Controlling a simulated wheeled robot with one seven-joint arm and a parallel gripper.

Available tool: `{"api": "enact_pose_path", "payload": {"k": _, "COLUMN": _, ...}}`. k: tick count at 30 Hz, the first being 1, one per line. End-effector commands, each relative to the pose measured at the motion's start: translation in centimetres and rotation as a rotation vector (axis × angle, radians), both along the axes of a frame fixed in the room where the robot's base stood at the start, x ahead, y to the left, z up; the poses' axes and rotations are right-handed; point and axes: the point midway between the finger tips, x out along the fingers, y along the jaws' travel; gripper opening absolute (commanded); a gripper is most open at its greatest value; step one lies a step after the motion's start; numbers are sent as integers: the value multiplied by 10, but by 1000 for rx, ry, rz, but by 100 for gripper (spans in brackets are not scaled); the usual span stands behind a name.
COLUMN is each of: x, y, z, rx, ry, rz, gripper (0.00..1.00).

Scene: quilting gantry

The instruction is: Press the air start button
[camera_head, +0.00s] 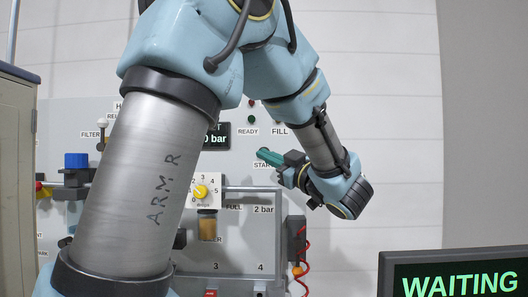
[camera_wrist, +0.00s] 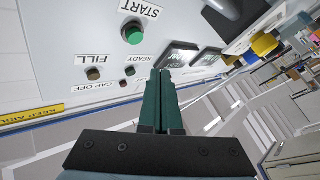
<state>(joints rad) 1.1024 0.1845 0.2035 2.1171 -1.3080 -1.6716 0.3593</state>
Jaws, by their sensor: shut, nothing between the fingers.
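The green start button (camera_wrist: 132,33) sits on the pale panel (camera_wrist: 75,40), beside the START label, near the top of the wrist view. That view shows the panel upside down. In the head view the START label (camera_head: 262,165) is partly visible, and the button cannot be made out behind my gripper. My gripper (camera_head: 263,153) has green fingers pointing toward the panel near that label. In the wrist view my gripper (camera_wrist: 162,72) is shut and empty, its tips below the button in the picture. I see no contact with the button.
The FILL button (camera_wrist: 93,74) and small READY (camera_wrist: 130,71) and CAP OFF lamps lie near the start button. A yellow dial (camera_head: 201,191) and a horizontal rail (camera_head: 252,189) are on the panel. A screen reading WAITING (camera_head: 460,284) stands at lower right.

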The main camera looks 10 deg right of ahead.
Motion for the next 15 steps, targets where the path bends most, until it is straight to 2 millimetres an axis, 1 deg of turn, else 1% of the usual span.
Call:
{"api": "enact_pose_path", "payload": {"k": 1, "x": 8, "y": -1, "z": 1, "rx": 2, "ry": 0, "rz": 2, "gripper": 0}}
{"api": "enact_pose_path", "payload": {"k": 6, "x": 26, "y": -4, "z": 0, "rx": 0, "ry": 0, "rz": 2, "gripper": 0}}
{"api": "enact_pose_path", "payload": {"k": 10, "x": 35, "y": -6, "z": 0, "rx": 1, "ry": 0, "rz": 2, "gripper": 0}}
{"api": "enact_pose_path", "payload": {"k": 15, "x": 39, "y": -7, "z": 0, "rx": 1, "ry": 0, "rz": 1, "gripper": 0}}
